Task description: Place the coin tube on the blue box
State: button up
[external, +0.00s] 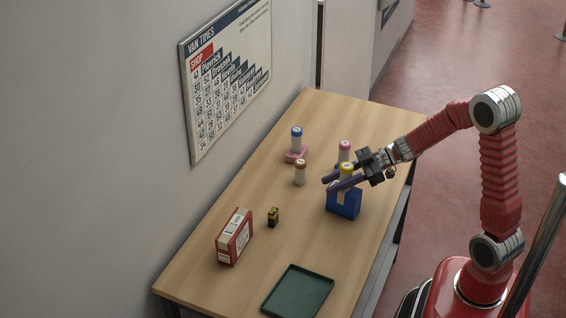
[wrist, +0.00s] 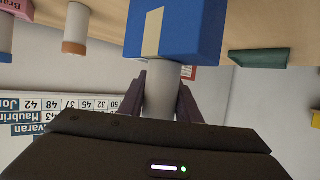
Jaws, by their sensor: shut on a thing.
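The blue box (external: 345,205) stands on the table's right side, with a pale strip on its face; it fills the top middle of the wrist view (wrist: 190,30). A white coin tube with a yellow cap (external: 347,168) is upright directly over the blue box. My gripper (external: 329,185) is shut on this tube, its dark fingers on either side of the white body (wrist: 168,95) in the wrist view. The tube's end meets the box top in that view; whether it rests on it or hovers slightly, I cannot tell. The fingers hide part of the tube.
A brown-capped tube (external: 300,173) and a pink-capped tube (external: 344,150) stand nearby. A blue-capped tube (external: 296,138) stands on a pink box (external: 297,155). A red-and-white parcel (external: 234,238), a small dark item (external: 273,216) and a green tray (external: 298,292) lie nearer the front.

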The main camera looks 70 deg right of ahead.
jog(key=o, duration=1.2)
jog(key=shift+r, duration=0.1)
jog(key=v, duration=1.2)
